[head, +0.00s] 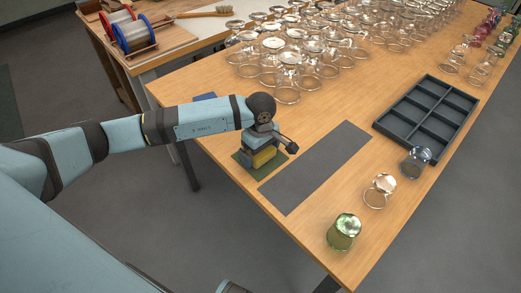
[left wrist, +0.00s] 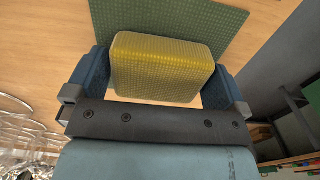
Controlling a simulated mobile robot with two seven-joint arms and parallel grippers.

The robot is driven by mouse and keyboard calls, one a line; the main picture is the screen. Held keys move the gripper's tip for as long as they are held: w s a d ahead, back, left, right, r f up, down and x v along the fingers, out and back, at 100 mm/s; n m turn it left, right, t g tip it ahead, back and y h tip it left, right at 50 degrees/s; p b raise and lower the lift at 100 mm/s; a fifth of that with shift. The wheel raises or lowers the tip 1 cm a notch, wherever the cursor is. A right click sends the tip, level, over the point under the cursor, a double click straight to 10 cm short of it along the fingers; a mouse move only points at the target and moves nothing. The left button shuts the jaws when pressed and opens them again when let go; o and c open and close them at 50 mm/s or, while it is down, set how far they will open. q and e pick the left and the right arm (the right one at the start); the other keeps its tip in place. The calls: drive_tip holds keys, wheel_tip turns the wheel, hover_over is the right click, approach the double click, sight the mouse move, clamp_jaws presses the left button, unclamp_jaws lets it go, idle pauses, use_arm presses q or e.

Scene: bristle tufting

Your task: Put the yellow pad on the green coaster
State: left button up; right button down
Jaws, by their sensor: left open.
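The yellow pad (head: 264,157) is between the fingers of my left gripper (head: 262,153), over the green coaster (head: 258,174) at the table's near left edge. In the left wrist view the pad (left wrist: 163,68) lies between the two blue fingers of the gripper (left wrist: 160,75), which is open. There the green coaster (left wrist: 180,17) extends behind the pad, and bare wood shows beside it. The gripper hides part of the pad and coaster in the head view. I cannot tell whether the pad's underside rests fully on the coaster. My right gripper is not in view.
A dark grey mat (head: 318,168) lies right of the coaster. A dark compartment tray (head: 384,127), a green glass (head: 344,232) and two other glasses stand farther right. Many upturned stemmed glasses (head: 288,75) fill the back. A blue flat item (head: 205,97) lies behind my arm.

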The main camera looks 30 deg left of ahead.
use_arm(q)
drive_tip(key=shift+r, duration=0.15)
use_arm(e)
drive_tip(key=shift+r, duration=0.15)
use_arm(q)
drive_tip(key=shift+r, duration=0.3)
wheel_tip(320, 180, up, 12)
drive_tip(key=shift+f+p, duration=0.25)
drive_tip(key=shift+p, duration=0.1)
drive_tip(key=shift+s, duration=0.1)
